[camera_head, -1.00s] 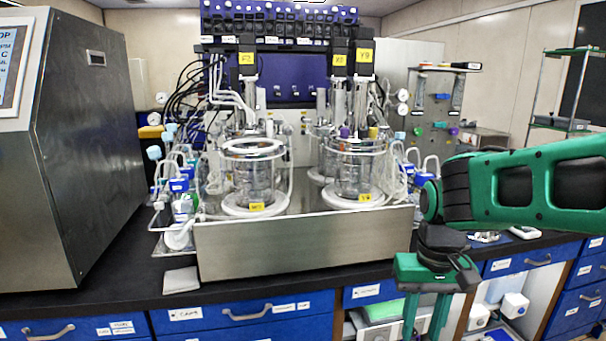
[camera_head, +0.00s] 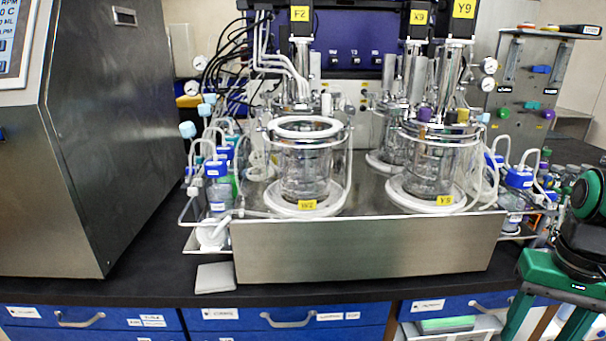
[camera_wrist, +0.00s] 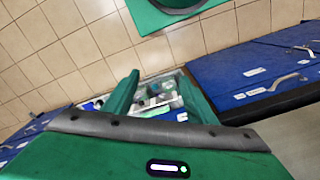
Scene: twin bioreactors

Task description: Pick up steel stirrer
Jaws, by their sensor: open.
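I cannot pick out a loose steel stirrer for certain in either view. Two glass bioreactor vessels stand at the front of a steel platform (camera_head: 370,250): the left vessel (camera_head: 305,170) and the right vessel (camera_head: 430,165). Steel shafts and fittings rise from their lids under black motor heads, among them the one tagged Y9 (camera_head: 455,22). My gripper (camera_head: 545,325) is at the lower right, in front of the bench edge and well apart from the vessels. Its fingers point down and are spread, with nothing between them. In the wrist view my gripper (camera_wrist: 160,92) faces drawers and tiled floor.
A large steel cabinet (camera_head: 85,140) blocks the left side. Blue-capped bottles (camera_head: 217,185) and tubes crowd both platform sides. A white mortar (camera_head: 212,234) sits at the platform's left. The black benchtop (camera_head: 150,288) has a narrow free front strip. Blue drawers (camera_head: 290,318) lie below.

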